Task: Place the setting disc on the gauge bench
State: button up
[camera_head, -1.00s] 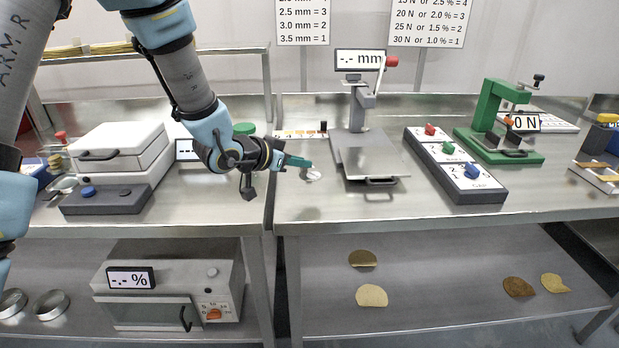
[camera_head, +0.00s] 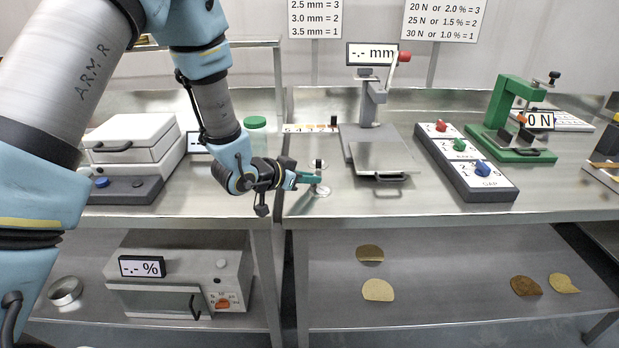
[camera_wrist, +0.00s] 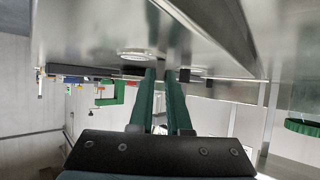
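A small round pale metal disc (camera_head: 319,191), which looks like the setting disc, lies on the steel bench left of the gauge. It also shows in the wrist view (camera_wrist: 137,54). A dark upright tip (camera_head: 318,163) shows just above it; I cannot tell whether it belongs to the disc. My gripper (camera_head: 316,178) has green fingers reaching in from the left, at the disc. In the wrist view its fingers (camera_wrist: 160,72) are apart with a narrow gap and nothing clearly held. The gauge bench (camera_head: 384,157) has a flat metal plate, a front handle and a display reading "-.- mm".
A panel with red, green and blue knobs (camera_head: 465,160) stands right of the gauge, with a green press (camera_head: 510,130) beyond. A numbered strip (camera_head: 310,127) lies behind the disc. A green-lidded jar (camera_head: 256,124) stands behind my arm. Bare bench lies before the gauge.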

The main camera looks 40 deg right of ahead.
jog(key=o, duration=0.4)
jog(key=shift+r, duration=0.1)
jog(key=shift+r+p, duration=0.25)
jog(key=shift+p, duration=0.05)
jog(key=b+v, duration=0.2)
jog(key=v, duration=1)
jog(key=shift+f+b, duration=0.2)
jog(key=shift+b, duration=0.15)
